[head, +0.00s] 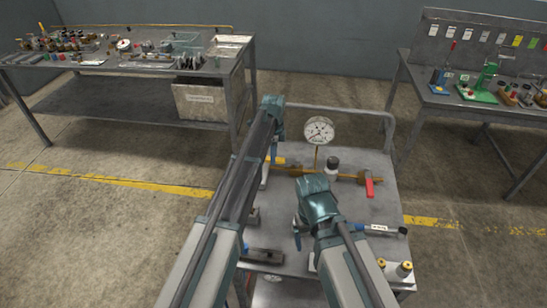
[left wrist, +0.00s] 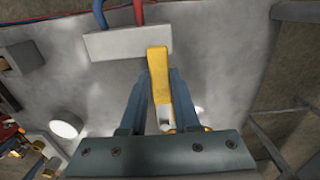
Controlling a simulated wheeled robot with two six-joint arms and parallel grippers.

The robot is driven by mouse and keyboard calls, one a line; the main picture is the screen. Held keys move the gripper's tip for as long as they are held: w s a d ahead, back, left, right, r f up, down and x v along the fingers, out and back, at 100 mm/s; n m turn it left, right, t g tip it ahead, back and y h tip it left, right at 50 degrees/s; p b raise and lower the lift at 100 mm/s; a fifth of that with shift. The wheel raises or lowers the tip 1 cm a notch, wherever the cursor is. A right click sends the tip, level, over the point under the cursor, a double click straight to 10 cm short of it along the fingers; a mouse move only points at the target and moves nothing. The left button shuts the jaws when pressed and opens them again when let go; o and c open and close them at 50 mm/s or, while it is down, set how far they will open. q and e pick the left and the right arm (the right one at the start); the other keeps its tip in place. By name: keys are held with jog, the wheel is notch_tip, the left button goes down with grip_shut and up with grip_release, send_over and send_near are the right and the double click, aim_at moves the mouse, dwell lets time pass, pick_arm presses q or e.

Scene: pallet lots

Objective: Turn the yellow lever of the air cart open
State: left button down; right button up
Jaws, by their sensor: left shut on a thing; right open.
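The yellow lever (left wrist: 157,66) runs between the two fingers of my left gripper (left wrist: 160,88) in the left wrist view, and the gripper is shut on it. In the head view a small yellow piece (head: 280,160) shows beside my left gripper (head: 264,180); my arm hides much around it. The air cart (head: 358,215) is a grey table with a dial gauge (head: 319,131), a brass pipe (head: 343,176) and a red lever (head: 369,187). My right gripper (head: 298,238) is open and empty above the cart top.
A white block (left wrist: 125,43) with red and blue hoses lies by the lever tip. Cluttered benches stand back left (head: 105,63) and right (head: 450,96).

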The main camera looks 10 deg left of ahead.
pick_arm(q)
jog(key=shift+w, duration=0.1)
dwell(0.3)
jog(key=c, duration=0.6)
grip_release()
jog(key=shift+c, duration=0.2)
jog(key=shift+r, duration=0.2)
pick_arm(e)
jog(key=shift+r, duration=0.15)
pick_arm(q)
notch_tip(320, 180, up, 14)
jog(key=p, duration=1.3)
jog(key=shift+f+p, duration=0.25)
jog(key=shift+p, duration=0.15)
pick_arm(e)
notch_tip(320, 180, up, 14)
jog(key=shift+f, duration=0.25)
